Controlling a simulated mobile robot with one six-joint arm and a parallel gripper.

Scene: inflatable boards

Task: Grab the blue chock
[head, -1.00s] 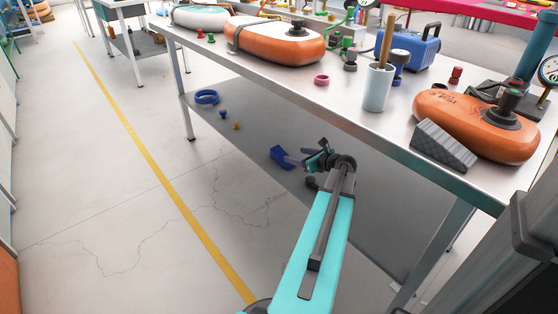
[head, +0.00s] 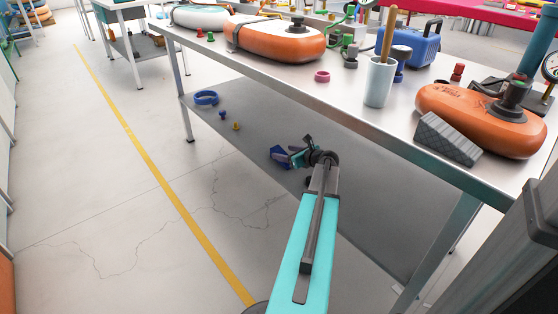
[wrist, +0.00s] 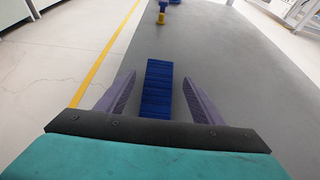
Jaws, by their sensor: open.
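The blue chock (wrist: 157,88) lies on the grey lower shelf of the workbench. In the wrist view it sits between the two purple fingers of my open gripper (wrist: 158,92), with a gap on each side. Its near end is hidden behind the dark gripper body. In the head view the chock (head: 279,154) shows only in part, with my gripper (head: 293,156) over and beside it. I cannot tell from there how high the fingers are above the shelf.
On the lower shelf (head: 372,222) a blue ring (head: 206,97), a small blue piece (head: 222,115) and a yellow piece (head: 236,126) lie farther back. The bench top (head: 350,102) overhangs the shelf, carrying a grey chock (head: 447,139) and orange inflatables. The floor at left is clear.

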